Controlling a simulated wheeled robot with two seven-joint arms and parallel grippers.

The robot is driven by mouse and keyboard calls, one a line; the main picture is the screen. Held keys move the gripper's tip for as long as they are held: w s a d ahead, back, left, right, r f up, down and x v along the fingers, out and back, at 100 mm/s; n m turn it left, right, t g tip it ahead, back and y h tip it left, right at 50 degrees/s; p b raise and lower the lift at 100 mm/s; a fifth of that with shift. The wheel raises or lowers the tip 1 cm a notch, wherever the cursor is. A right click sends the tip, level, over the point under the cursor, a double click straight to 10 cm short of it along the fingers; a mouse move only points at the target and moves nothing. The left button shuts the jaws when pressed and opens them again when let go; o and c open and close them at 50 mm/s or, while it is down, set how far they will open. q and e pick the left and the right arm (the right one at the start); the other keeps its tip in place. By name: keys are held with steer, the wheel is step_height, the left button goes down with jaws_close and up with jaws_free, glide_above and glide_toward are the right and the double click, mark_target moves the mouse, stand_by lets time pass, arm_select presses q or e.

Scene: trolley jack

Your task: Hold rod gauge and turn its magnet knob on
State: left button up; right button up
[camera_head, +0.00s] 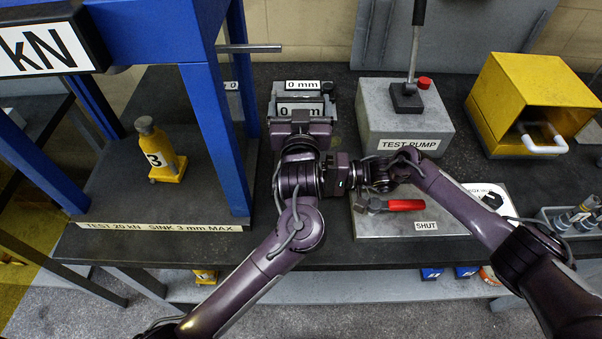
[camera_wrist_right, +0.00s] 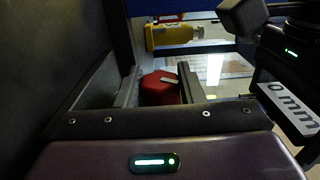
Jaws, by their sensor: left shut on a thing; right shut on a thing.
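The rod gauge (camera_head: 299,111) shows a "0 mm" plate, in front of a grey holder with a second "0 mm" label. My left gripper (camera_head: 301,122) is shut on the gauge from the near side; its own wrist hides the lower gauge. In the right wrist view, the red magnet knob (camera_wrist_right: 160,92) with a white pointer mark sits between the two grey fingers of my right gripper (camera_wrist_right: 160,80), which is shut on it. In the head view the right fingertips and the knob are hidden behind my left wrist. A tilted "0 mm" plate also shows in the right wrist view (camera_wrist_right: 289,110).
The blue press frame (camera_head: 215,110) with a yellow jack (camera_head: 165,163) stands left. The grey test pump (camera_head: 405,115) stands right of the gauge, with a red-handled valve (camera_head: 400,205) in front on a plate. A yellow pedal guard (camera_head: 530,100) stands far right. My arms nearly touch.

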steer(key=o, duration=1)
